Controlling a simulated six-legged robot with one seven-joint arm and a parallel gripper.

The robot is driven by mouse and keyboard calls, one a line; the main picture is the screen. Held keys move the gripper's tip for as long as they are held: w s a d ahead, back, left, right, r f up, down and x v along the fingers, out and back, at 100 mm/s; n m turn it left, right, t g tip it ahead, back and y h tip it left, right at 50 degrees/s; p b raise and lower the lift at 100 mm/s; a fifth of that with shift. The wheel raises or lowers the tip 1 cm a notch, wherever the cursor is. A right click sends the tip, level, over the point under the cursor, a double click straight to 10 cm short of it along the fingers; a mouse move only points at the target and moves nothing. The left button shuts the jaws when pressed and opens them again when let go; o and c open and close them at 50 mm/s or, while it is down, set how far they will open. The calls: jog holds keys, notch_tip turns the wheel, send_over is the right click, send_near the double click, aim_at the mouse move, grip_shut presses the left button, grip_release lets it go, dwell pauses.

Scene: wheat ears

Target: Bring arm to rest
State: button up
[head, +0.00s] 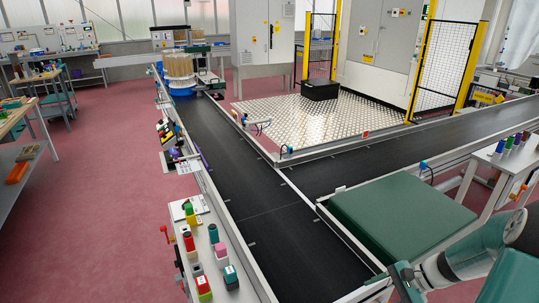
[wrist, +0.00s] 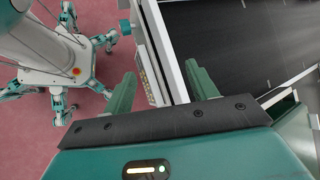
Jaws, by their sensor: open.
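My arm shows at the lower right of the head view, bent, with teal and pale grey links. My gripper (wrist: 160,88) shows in the wrist view with its two green fingers wide apart and nothing between them. Beyond the fingers lie the pale edge rail of a conveyor and the reddish floor. My own body and teal legs stand at the left of the wrist view. No object is held.
A black conveyor belt (head: 225,160) runs away from me, and a second belt (head: 400,150) branches right. Tan cylinders on a blue base (head: 180,75) stand at its far end. A green-topped block (head: 400,222) is near my arm.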

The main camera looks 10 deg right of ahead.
jog(key=s+a+r+n+t+h, duration=0.1)
jog(key=s+a+r+n+h, duration=0.3)
jog(key=a+r+n, duration=0.3)
jog(key=s+a+r+n+t+h, duration=0.2)
jog(key=s+a+r+n+h, duration=0.2)
jog(key=s+a+r+n, duration=0.3)
jog(key=a+r, duration=0.5)
jog(key=r, duration=0.4)
jog(key=shift+s+a+r+h, duration=0.15)
jog(key=shift+s+r+h, duration=0.05)
jog(key=shift+h, duration=0.1)
